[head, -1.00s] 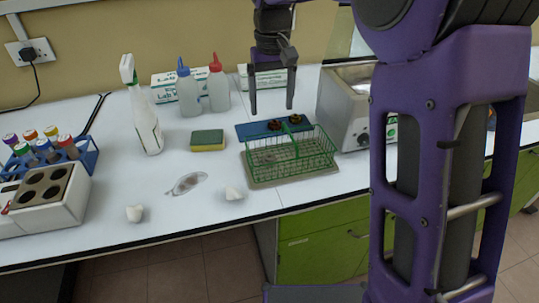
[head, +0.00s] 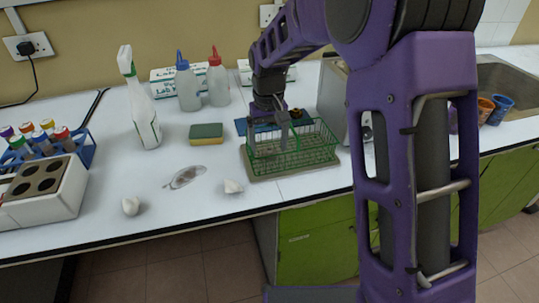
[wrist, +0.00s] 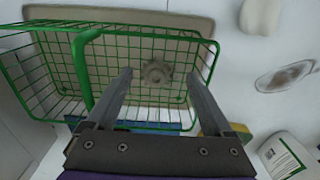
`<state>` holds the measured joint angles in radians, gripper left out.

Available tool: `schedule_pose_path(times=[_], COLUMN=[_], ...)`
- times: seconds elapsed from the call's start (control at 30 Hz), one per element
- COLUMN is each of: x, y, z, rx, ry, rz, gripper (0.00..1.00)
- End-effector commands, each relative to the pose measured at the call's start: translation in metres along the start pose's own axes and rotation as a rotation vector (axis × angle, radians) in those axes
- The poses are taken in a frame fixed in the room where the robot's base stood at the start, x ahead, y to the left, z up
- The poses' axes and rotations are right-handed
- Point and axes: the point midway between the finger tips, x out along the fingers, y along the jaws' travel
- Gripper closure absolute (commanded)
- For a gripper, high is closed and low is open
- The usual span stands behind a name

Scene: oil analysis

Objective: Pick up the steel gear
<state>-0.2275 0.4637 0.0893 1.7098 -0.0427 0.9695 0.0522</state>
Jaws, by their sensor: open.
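The steel gear (wrist: 157,73) is a small grey toothed wheel with a centre hole. In the wrist view it lies in the green wire basket (wrist: 55,92), seen between my two fingertips. My gripper (wrist: 158,76) is open and empty, with one finger on each side of the gear in the picture. In the head view my gripper (head: 268,148) points down over the left part of the basket (head: 318,150). The gear cannot be made out there behind the fingers and wires. Whether the fingertips are below the rim is hard to tell.
The basket stands on a beige tray (head: 262,176). A blue tray lies behind it, mostly hidden. A sponge (head: 206,134), a spray bottle (head: 143,108) and two squeeze bottles stand to the left. A metal box stands right.

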Motion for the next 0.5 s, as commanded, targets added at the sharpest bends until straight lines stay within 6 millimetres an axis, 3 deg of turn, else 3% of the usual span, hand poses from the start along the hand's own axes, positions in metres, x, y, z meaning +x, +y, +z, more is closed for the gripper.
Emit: schedule_pose_path(times=[0.03, 0.27, 0.37, 0.5], x=[0.0127, 0.0113, 0.0101, 0.009], y=[0.0016, 0.0025, 0.0028, 0.0029], z=[0.001, 0.0001, -0.0002, -0.0005], rx=[0.002, 0.003, 0.003, 0.003], ry=[-0.008, -0.004, -0.003, -0.001], rz=[0.002, 0.004, 0.004, 0.005], gripper=[0.11, 0.11, 0.25, 0.5])
